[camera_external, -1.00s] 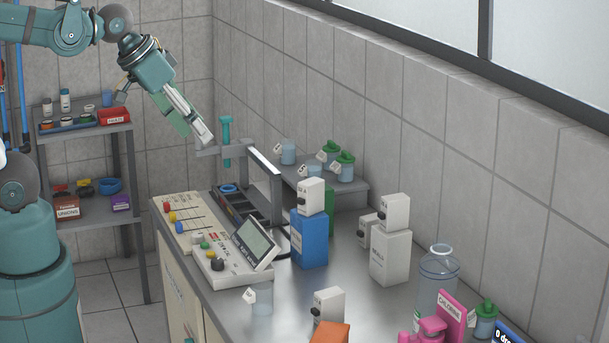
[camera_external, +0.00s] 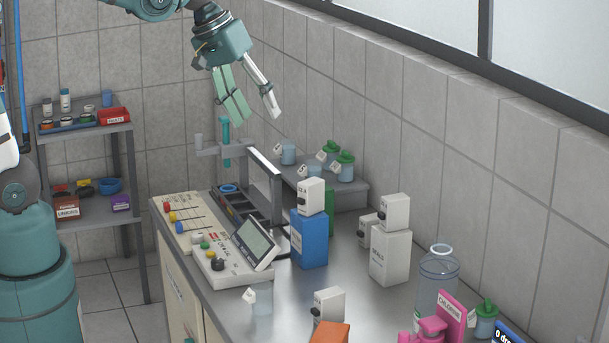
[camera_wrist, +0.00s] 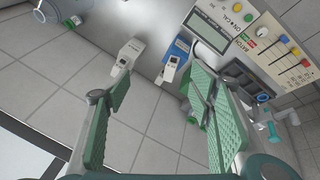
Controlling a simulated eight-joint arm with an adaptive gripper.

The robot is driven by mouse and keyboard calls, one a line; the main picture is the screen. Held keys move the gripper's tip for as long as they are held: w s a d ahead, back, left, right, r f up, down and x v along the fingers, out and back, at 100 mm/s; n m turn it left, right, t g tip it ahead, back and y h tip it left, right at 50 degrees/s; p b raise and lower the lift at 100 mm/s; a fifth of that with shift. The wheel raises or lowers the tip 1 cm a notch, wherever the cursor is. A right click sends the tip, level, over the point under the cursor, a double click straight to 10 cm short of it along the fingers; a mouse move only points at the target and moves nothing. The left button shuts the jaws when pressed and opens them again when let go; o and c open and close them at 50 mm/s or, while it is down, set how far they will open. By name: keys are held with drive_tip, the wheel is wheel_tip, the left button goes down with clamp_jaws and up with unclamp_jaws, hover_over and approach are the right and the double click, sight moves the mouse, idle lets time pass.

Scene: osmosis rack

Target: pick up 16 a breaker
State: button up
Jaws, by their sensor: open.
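Several white breakers stand on the bench: one (camera_external: 311,196) on the blue box (camera_external: 309,240), one (camera_external: 395,212) on a white box (camera_external: 390,257), one (camera_external: 368,231) behind that box, and one (camera_external: 328,307) near the front. Their labels are too small to read surely, so I cannot tell which is 16 A. My gripper (camera_external: 260,112) is open and empty, high above the far end of the bench, left of and above the blue box. In the wrist view, two breakers (camera_wrist: 130,51) (camera_wrist: 171,69) show beyond the spread fingers (camera_wrist: 157,90).
A grey frame (camera_external: 264,175) with a teal post (camera_external: 226,140) stands below my gripper. A control panel with a screen (camera_external: 256,242) lies at bench left. A raised shelf (camera_external: 350,190) with green-lidded jars is against the wall. A clear bottle (camera_external: 438,280) stands front right.

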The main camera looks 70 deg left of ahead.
drive_tip(key=w+a+f+n+g, duration=0.1)
drive_tip(key=w+f+n, duration=0.1)
drive_tip(key=w, duration=0.3)
drive_tip(key=w+a+f+n, duration=0.1)
drive_tip(key=w+n, duration=0.1)
drive_tip(key=w, duration=0.4)
drive_tip(key=n+g+h, duration=0.3)
drive_tip(key=n, duration=0.6)
hover_over(372, 216)
drive_tip(key=a, duration=0.3)
wheel_tip(372, 216, down, 24)
drive_tip(key=shift+s+d+f+h+b, duration=0.15)
drive_tip(key=shift+s+f+h+b, duration=0.15)
drive_tip(key=shift+f+b, duration=0.15)
drive_tip(key=shift+f, duration=0.1)
drive_tip(key=shift+x, duration=1.2)
drive_tip(key=shift+d+f, duration=0.1)
drive_tip(key=shift+p+x, duration=0.3)
drive_tip(key=shift+x, duration=2.15)
